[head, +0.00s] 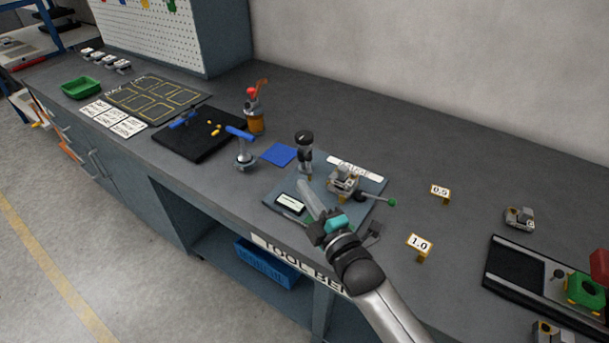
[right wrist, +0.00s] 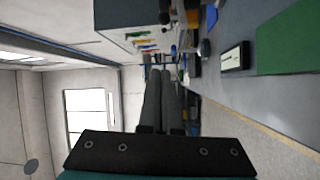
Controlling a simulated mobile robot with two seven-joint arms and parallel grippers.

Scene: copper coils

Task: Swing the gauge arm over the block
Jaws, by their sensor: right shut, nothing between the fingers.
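A blue-grey base plate (head: 273,197) labelled GAUGE lies on the bench. A black-topped gauge (head: 304,138) stands upright at its back left. A metal block-like fixture (head: 342,179) sits right of the gauge, with a lever ending in a green knob (head: 391,202). I cannot tell which part is the gauge arm. A small display (head: 291,203) lies at the plate's front left and shows in the right wrist view (right wrist: 235,58). My right gripper (head: 303,183) is shut and empty, just in front of the gauge; contact is unclear. My left gripper is out of view.
Number tags 0.5 (head: 440,191) and 1.0 (head: 419,242) stand right of the plate. A black-railed fixture (head: 515,267) is far right. Bench behind the plate is clear.

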